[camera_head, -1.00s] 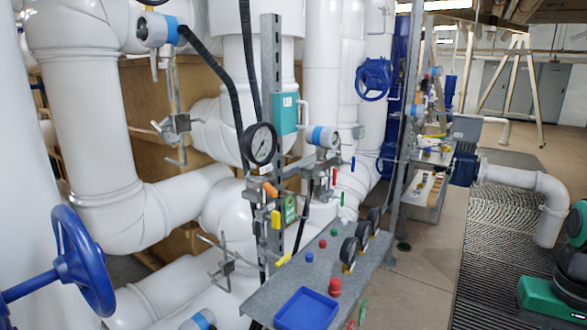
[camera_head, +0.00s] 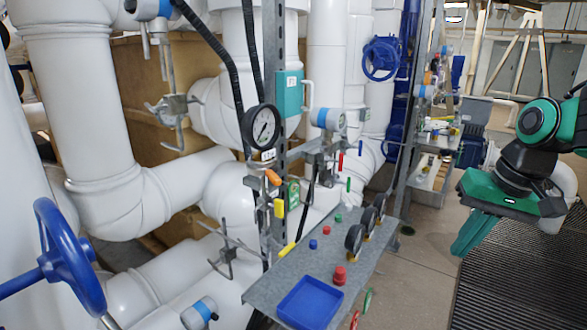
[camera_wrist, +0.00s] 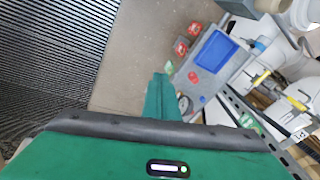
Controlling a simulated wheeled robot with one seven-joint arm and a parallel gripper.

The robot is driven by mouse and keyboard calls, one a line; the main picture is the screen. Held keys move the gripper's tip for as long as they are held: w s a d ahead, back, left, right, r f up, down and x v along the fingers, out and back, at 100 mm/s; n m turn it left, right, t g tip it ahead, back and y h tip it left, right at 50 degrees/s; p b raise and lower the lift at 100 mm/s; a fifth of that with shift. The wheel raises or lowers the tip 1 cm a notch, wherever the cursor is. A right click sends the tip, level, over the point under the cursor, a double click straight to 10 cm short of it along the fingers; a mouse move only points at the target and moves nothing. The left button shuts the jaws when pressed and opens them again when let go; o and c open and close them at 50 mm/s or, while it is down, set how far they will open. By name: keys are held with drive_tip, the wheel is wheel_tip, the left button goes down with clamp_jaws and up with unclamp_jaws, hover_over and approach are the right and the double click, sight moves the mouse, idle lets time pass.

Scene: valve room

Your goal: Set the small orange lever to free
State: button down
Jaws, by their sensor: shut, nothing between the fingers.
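The small orange lever (camera_head: 273,177) sits on the pipe fitting just below the round pressure gauge, beside the upright metal post. Whether it is at free cannot be read from here. A yellow lever (camera_head: 279,208) hangs just below it. My gripper (camera_head: 470,240) is green, at the right of the head view, pointing down, well apart from the lever and to the right of the shelf. Its fingers are shut and empty. In the wrist view the gripper (camera_wrist: 160,97) shows over the floor; I cannot make out the orange lever for certain there.
A grey metal shelf (camera_head: 262,292) carries a blue tray (camera_head: 308,303), a red knob (camera_head: 339,275) and several small gauges. A blue handwheel (camera_head: 70,258) stands at the front left. White pipes fill the left. The floor between shelf and gripper is clear.

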sight(273, 177)
drive_tip(key=w+a+r+n+t+y, duration=0.1)
drive_tip(key=w+a+r+n+y, duration=0.25)
drive_tip(key=w+a+r, duration=0.7)
drive_tip(key=w+a+r+n+g+y, duration=0.1)
drive_tip(key=w+a+r+n+y, duration=0.1)
drive_tip(key=a+r+n, duration=0.75)
drive_tip(key=a+f+m, duration=0.3)
drive_tip(key=a+f, duration=0.6)
drive_tip(key=a, duration=0.2)
drive_tip(key=shift+a+m+g, duration=0.3)
drive_tip(key=shift+a+m, duration=0.1)
